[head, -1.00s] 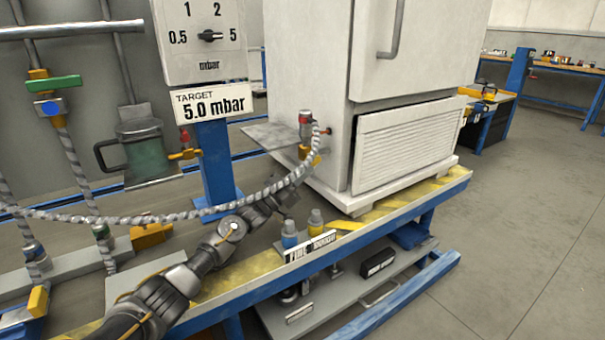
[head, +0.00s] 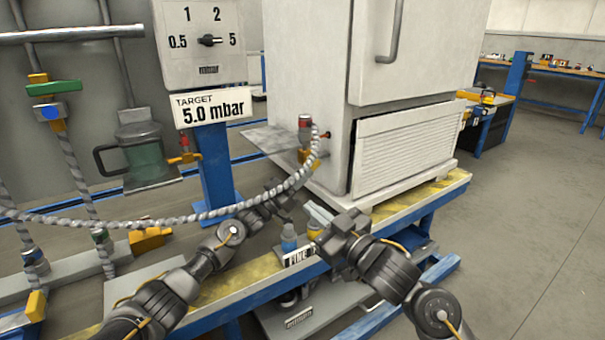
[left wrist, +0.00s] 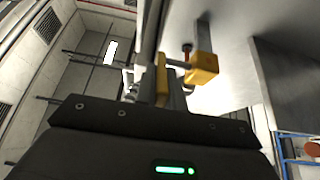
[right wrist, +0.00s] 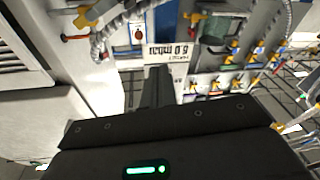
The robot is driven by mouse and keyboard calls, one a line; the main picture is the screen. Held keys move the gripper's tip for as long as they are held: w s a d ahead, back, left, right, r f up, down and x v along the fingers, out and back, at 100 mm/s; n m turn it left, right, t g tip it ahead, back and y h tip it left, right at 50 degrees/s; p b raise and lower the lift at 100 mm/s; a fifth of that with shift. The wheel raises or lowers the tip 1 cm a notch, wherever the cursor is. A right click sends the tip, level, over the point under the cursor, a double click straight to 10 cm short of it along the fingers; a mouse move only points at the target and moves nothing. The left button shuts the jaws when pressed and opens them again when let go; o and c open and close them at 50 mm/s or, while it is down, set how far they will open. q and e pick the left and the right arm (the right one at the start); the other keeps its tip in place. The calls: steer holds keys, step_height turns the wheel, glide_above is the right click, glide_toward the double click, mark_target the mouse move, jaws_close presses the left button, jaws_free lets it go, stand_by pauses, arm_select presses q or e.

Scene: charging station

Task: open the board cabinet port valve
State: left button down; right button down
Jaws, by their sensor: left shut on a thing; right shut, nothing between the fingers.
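The white board cabinet (head: 400,125) stands on the bench. On its left side is the port valve fitting (head: 305,132), with a red top and yellow lower body. A braided hose (head: 200,214) sags from the left and curves up to this port. My left gripper (head: 288,192) is just below the port, fingertips partly hidden by the hose. In the left wrist view it appears shut on a yellow piece (left wrist: 161,80), beside the yellow valve block (left wrist: 203,68). My right gripper (head: 312,208) is shut and empty, below the port; its fingers (right wrist: 157,85) also show in the right wrist view.
A post carries the dial box (head: 205,40) and the 5.0 mbar target sign (head: 212,108). A flat grey plate (head: 268,137) juts out left of the port.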

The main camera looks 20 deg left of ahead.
arm_select(q)
steer(key=shift+f, duration=0.1)
arm_select(e)
steer(key=w+a+r+t+h, duration=0.1)
steer(key=w+a+r+h, duration=0.2)
steer(key=w+r+h, duration=0.45)
steer(key=w+a+f+y, duration=0.1)
steer(key=w+a+f, duration=0.4)
steer(key=w+f, duration=0.3)
steer(key=shift+w+f+y, duration=0.15)
steer(key=shift+w+y, duration=0.2)
steer(key=shift+w, duration=0.6)
steer(key=shift+a, duration=0.1)
